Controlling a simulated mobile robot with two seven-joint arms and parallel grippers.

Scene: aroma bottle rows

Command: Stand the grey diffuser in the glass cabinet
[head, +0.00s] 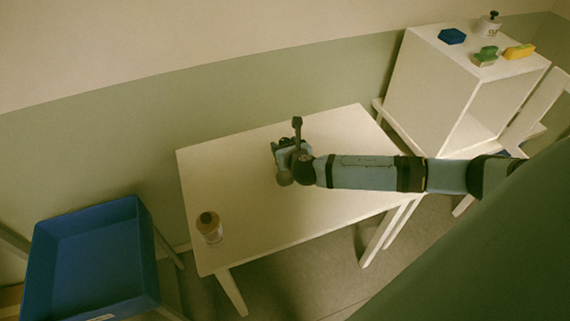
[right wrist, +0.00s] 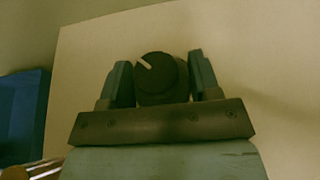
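My right gripper (head: 288,152) is over the white table, at the end of the arm that comes in from the right. In the right wrist view, its two fingers (right wrist: 162,78) stand close against both sides of a dark grey, round-topped thing with a pale stripe, which looks like the grey diffuser (right wrist: 160,85). In the head view the gripper mostly hides it, and I cannot tell whether it touches the table. A white box-shaped cabinet (head: 433,95) with an open front stands at the upper right; I cannot make out glass. My left gripper is out of view.
A brown-capped bottle (head: 209,228) stands at the white table's (head: 255,235) front left. A blue tray (head: 95,260) is at lower left. On the cabinet are a dark-capped bottle (head: 488,25), a blue block (head: 452,36), and green (head: 485,57) and yellow (head: 519,51) things.

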